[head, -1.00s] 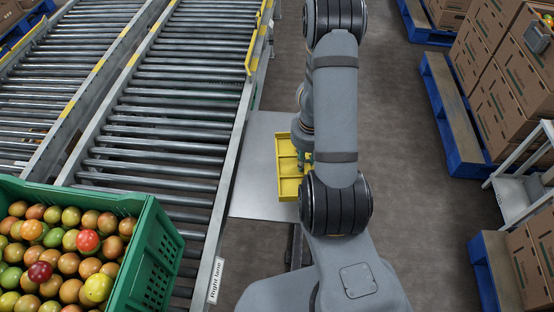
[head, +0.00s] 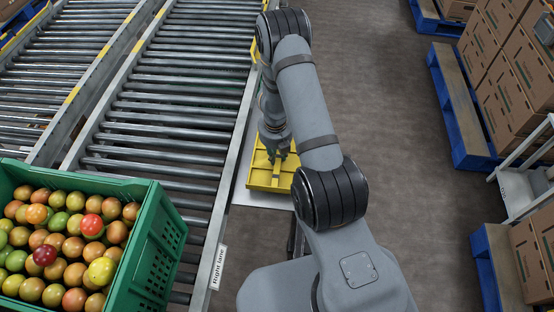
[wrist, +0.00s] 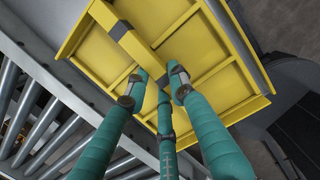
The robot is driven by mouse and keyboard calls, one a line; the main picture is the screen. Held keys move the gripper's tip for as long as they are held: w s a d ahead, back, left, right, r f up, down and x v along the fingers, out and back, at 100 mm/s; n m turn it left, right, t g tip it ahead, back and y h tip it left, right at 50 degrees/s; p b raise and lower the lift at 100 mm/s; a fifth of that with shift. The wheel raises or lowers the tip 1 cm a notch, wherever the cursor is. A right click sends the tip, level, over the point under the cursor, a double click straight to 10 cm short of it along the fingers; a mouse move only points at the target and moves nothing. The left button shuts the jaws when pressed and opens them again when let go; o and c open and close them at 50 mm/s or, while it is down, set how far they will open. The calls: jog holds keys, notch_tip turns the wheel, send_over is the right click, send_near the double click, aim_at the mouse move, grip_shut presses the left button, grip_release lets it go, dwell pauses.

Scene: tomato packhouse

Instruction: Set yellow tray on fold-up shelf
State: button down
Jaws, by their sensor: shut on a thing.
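The yellow tray (head: 268,180) is a shallow, divided tray beside the right roller lane. In the head view it lies over the grey fold-up shelf (head: 245,197), which shows at its left and near edges. I cannot tell whether the tray touches the shelf or hangs just above it. My gripper (head: 278,150) is above the tray, partly hidden by the arm. In the wrist view, the teal fingers of my gripper (wrist: 160,84) close on the central bar of the yellow tray (wrist: 205,60).
The right roller lane (head: 165,130) runs left of the shelf. A green crate (head: 150,225) of tomatoes stands at the near left. Blue pallets with cartons (head: 510,80) and a small white rack (head: 520,190) line the right. The floor between is clear.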

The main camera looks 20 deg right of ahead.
aim_at(277, 156)
jog(key=shift+f+b, duration=1.15)
jog(key=shift+f, duration=0.55)
jog(key=c, duration=1.5)
grip_release()
jog(key=shift+r, duration=0.1)
jog(key=r+p, duration=0.3)
jog(key=r, duration=0.1)
jog(key=s+r+p, duration=0.1)
jog(key=r+p, duration=0.2)
jog(key=r, duration=0.1)
jog(key=r+p, duration=0.3)
jog(key=r, duration=0.1)
jog(key=shift+s+a+r, duration=0.1)
jog(key=shift+s+a, duration=0.1)
jog(key=shift+a, duration=0.1)
